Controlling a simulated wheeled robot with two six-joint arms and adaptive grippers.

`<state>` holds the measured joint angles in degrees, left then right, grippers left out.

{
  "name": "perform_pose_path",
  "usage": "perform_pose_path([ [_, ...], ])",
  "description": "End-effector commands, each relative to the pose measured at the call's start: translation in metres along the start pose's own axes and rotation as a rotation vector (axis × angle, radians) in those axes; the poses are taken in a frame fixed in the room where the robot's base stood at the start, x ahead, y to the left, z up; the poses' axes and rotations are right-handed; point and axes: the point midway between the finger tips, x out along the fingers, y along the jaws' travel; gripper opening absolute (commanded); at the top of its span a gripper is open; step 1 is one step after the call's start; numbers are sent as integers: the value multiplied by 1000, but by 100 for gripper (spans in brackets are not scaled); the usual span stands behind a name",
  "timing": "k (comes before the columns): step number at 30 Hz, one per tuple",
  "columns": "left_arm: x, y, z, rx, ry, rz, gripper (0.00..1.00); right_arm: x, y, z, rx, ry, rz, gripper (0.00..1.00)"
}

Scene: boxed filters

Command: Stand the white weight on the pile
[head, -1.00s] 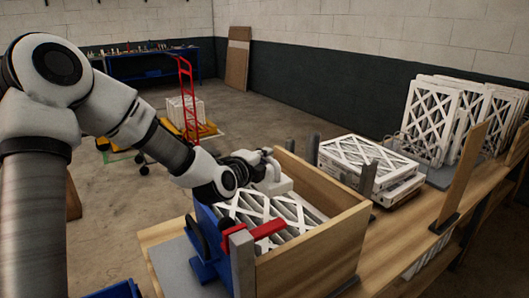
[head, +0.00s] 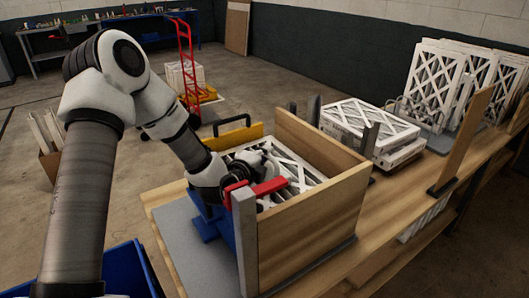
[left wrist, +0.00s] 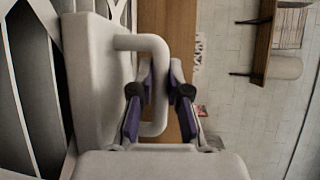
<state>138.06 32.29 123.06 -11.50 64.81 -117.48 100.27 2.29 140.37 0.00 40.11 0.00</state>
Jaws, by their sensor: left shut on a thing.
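The white weight (left wrist: 95,85) is a pale block with a looped handle (left wrist: 158,75) in the left wrist view. My left gripper (left wrist: 160,103) is shut on that handle, one dark finger on each side. In the head view my left gripper (head: 250,172) is low over the wooden box, and the weight is hard to tell from the white gripper parts. White lattice filters (head: 298,170) fill the box below it. Whether the weight touches them cannot be told. Another pile of flat white filters (head: 370,125) lies on the bench. My right gripper is out of view.
The wooden box (head: 315,220) has high walls, with a red clamp bar (head: 270,187) and grey post (head: 244,235) at its near side. A yellow panel (head: 235,138) stands at its back left. Upright filters (head: 435,85) stand at the right. Bench top shows right of the box.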

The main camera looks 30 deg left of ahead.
Motion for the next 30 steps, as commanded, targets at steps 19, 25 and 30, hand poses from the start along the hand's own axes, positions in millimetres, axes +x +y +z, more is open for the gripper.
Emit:
perform_pose_path([
  [19, -26, 0, 0, -6, 0, 1, 40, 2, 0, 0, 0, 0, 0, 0],
  [25, -77, -1, 1, -10, 0, 1, 40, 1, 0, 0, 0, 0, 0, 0],
  [30, -104, -9, 1, 3, 2, 7, 40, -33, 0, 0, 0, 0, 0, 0],
])
